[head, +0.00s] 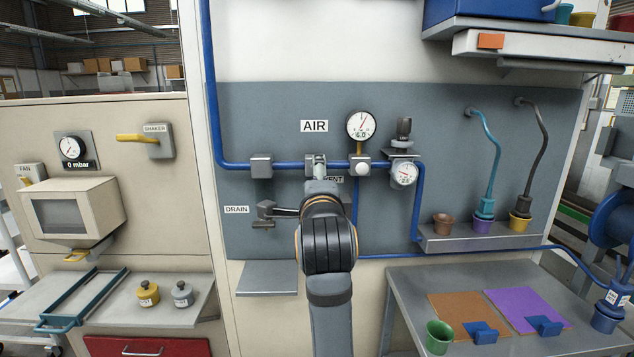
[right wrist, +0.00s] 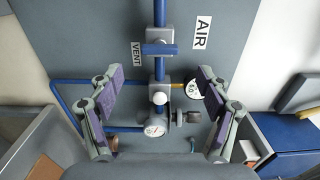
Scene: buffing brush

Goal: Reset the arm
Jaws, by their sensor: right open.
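My right arm rises through the middle of the head view toward the wall panel. Its gripper is largely hidden there behind its wrist. In the right wrist view my right gripper (right wrist: 158,75) is open, its two fingers wide apart with nothing held between them. Past the fingers, the blue pipe (head: 235,165) runs across the panel. The vent valve (right wrist: 160,48) sits on the pipe near the VENT label, beyond the fingertips. A pressure gauge (head: 361,126) reads about 6.0. My left gripper is not in view.
The drain valve (head: 265,212) is left of my arm. A regulator gauge (head: 404,173) is to the right. A small shelf (head: 266,278) juts from the panel at lower left. A table (head: 410,290) with orange and purple mats is at lower right.

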